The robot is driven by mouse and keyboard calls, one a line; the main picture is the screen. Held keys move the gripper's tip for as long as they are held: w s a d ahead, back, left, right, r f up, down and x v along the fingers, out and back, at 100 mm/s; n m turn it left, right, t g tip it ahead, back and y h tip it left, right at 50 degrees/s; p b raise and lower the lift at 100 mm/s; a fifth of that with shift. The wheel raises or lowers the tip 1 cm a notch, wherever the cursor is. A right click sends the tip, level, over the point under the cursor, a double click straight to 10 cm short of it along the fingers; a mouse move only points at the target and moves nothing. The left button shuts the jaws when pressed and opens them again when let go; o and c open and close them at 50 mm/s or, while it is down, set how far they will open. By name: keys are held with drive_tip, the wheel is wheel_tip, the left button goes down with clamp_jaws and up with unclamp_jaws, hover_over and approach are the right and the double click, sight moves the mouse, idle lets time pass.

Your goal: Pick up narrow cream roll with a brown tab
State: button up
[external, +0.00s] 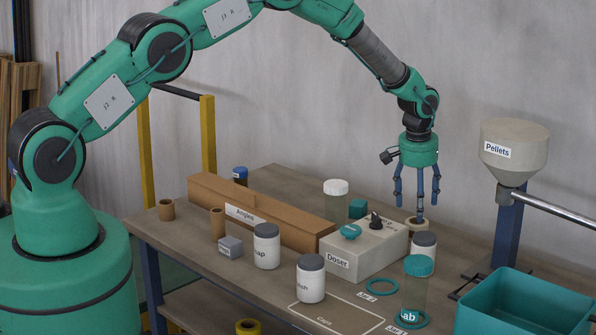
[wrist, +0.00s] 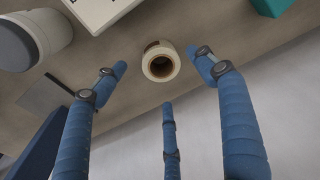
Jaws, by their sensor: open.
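The narrow cream roll (wrist: 161,64) stands on the table, with its dark hollow core and a brown tab (wrist: 151,46) at its rim facing the wrist camera. It also shows in the external view (external: 416,223), low behind the jar and beside the Doser box, partly hidden. My gripper (wrist: 163,83) is open and empty, with three blue fingers spread around the roll's place in the wrist view and apart from it. In the external view my gripper (external: 419,207) points down above the roll.
The Doser box (external: 365,250) stands left of the roll. A teal bin (external: 520,305) and the Pellets hopper (external: 512,150) are at the right. A white-lidded jar (external: 336,200) stands behind.

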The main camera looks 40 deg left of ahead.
sight(411, 222)
drive_tip(key=shift+f, duration=0.6)
drive_tip(key=shift+w+a+f+b, duration=0.15)
drive_tip(key=shift+w+f, duration=0.1)
drive_tip(key=shift+f, duration=1.05)
drive_tip(key=shift+w+f+b, duration=0.15)
drive_tip(key=shift+w+f, duration=0.05)
drive_tip(key=shift+f, duration=1.05)
drive_tip(key=shift+c, duration=0.3)
drive_tip(key=c, duration=1.1)
